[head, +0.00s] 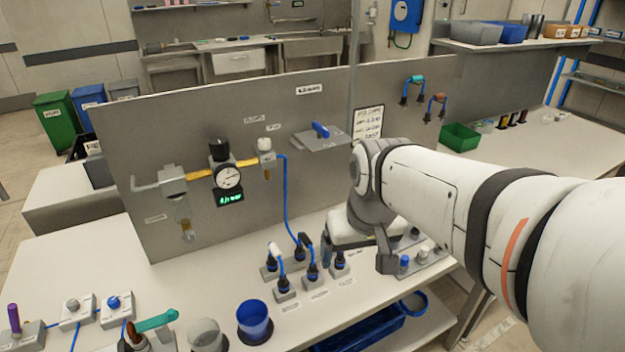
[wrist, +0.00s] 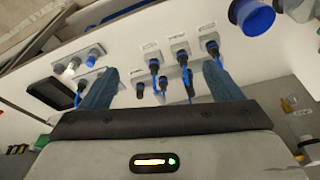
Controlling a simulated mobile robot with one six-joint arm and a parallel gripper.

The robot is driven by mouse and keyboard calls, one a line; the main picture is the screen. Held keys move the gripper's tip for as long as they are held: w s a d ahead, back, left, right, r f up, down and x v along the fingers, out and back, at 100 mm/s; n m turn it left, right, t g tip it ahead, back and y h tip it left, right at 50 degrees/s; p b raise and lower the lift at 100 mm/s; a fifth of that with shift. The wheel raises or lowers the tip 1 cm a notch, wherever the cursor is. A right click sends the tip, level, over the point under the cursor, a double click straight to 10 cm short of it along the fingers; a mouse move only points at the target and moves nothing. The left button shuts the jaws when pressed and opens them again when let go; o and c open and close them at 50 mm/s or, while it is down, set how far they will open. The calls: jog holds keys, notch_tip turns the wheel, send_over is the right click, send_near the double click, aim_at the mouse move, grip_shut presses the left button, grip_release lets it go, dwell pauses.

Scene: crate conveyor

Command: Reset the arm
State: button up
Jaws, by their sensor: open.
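My gripper (head: 357,257) hangs over the bench at the right of the grey panel, at the end of my white arm. In the wrist view my gripper (wrist: 158,90) has its two blue-grey fingers wide apart, with nothing held between them. Beyond the fingers are several black plugs with blue cables (wrist: 182,56) in grey socket blocks. In the head view the plugs and socket blocks (head: 285,285) stand on the bench just left of my gripper. My wrist hides part of the bench behind it.
A blue cup (head: 254,320) stands at the bench front. A block with blue and white knobs (head: 425,262) is right of my gripper. A green bin (head: 460,138) stands farther right.

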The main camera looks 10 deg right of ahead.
dwell(0.3)
jog(key=s+f, duration=0.4)
jog(key=s, duration=0.1)
jog(key=shift+s, duration=0.3)
jog(key=shift+d, duration=0.1)
dwell(1.0)
